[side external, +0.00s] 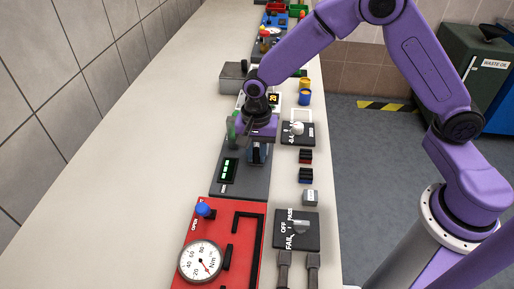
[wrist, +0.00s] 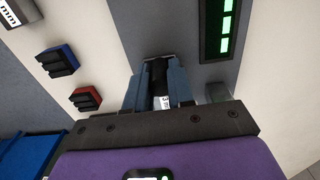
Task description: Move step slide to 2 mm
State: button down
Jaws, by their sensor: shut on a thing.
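My gripper (wrist: 158,88) is shut, its blue-grey fingers on either side of a dark knob (wrist: 158,75), which appears to be the step slide's handle. A white label with partly hidden characters shows between the fingers. A black display (side external: 228,170) with green segments sits on the panel left of the gripper. The display also shows in the wrist view (wrist: 222,28); its reading cannot be made out.
A red panel (side external: 240,212) with a round dial gauge (side external: 200,262) and blue knob (side external: 205,209) lies nearer the camera. A PASS/FAIL switch panel (side external: 297,240) and small red and blue blocks (side external: 305,157) stand to the right. The bench's left side is clear.

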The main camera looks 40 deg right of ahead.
jog(key=s+a, duration=0.8)
jog(key=c, duration=1)
grip_release()
jog(key=shift+w, duration=0.1)
jog(key=shift+r, duration=0.25)
notch_tip(320, 180, up, 17)
